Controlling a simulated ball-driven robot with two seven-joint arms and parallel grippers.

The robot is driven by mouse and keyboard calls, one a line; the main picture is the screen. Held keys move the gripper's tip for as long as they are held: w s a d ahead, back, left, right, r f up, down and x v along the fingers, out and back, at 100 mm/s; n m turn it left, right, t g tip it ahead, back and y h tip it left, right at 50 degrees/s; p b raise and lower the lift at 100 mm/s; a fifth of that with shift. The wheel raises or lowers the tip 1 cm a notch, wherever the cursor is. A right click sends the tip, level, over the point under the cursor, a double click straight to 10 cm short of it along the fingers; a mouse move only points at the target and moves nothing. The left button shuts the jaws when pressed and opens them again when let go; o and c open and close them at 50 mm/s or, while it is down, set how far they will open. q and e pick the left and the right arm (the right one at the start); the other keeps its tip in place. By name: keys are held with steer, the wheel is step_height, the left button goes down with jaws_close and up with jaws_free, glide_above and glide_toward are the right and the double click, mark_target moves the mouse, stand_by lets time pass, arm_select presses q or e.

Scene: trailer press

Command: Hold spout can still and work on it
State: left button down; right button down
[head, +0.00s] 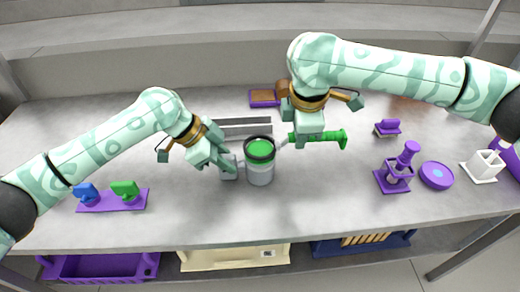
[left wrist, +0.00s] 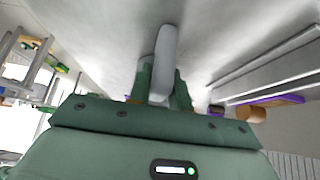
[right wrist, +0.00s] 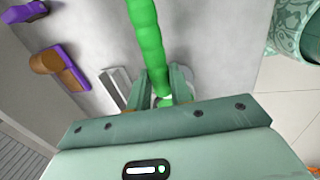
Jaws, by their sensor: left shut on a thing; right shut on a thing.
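The can (head: 260,175) is a grey cylinder with a dark rim and a green round top, upright on the table. My left gripper (head: 230,166) is at its left side, shut on a grey part of it, which shows as a rounded grey piece (left wrist: 165,50) between the fingers in the left wrist view. My right gripper (head: 307,138) is shut on a green-handled tool (head: 332,137), just right of the can. The tool's grey end (head: 283,143) points toward the can's rim; I cannot tell if they touch. The green handle (right wrist: 147,40) shows between the right wrist view's fingers.
A grey rail (head: 245,127) lies behind the can. A purple base with blue and green pieces (head: 112,201) is at left. A purple stand (head: 396,178), a purple disc (head: 437,175) and a white holder (head: 483,166) are at right. The front middle is clear.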

steer(key=s+m, duration=0.2)
steer(key=shift+a+m+h, duration=0.2)
steer(key=shift+m+h, duration=0.1)
steer(key=shift+s+a+m+h, duration=0.15)
steer(key=shift+s+a+m, duration=0.1)
steer(key=shift+s+m, duration=0.4)
steer(key=shift+s+a+m+h, duration=0.2)
steer(key=shift+s+m, duration=0.15)
steer(key=shift+m, duration=0.5)
steer(key=s+m, duration=0.1)
steer(key=a+m, duration=0.1)
steer(key=m, duration=0.1)
steer(key=shift+s+a+g, duration=0.2)
steer(key=shift+s+g, duration=0.15)
steer(key=shift+g, duration=0.05)
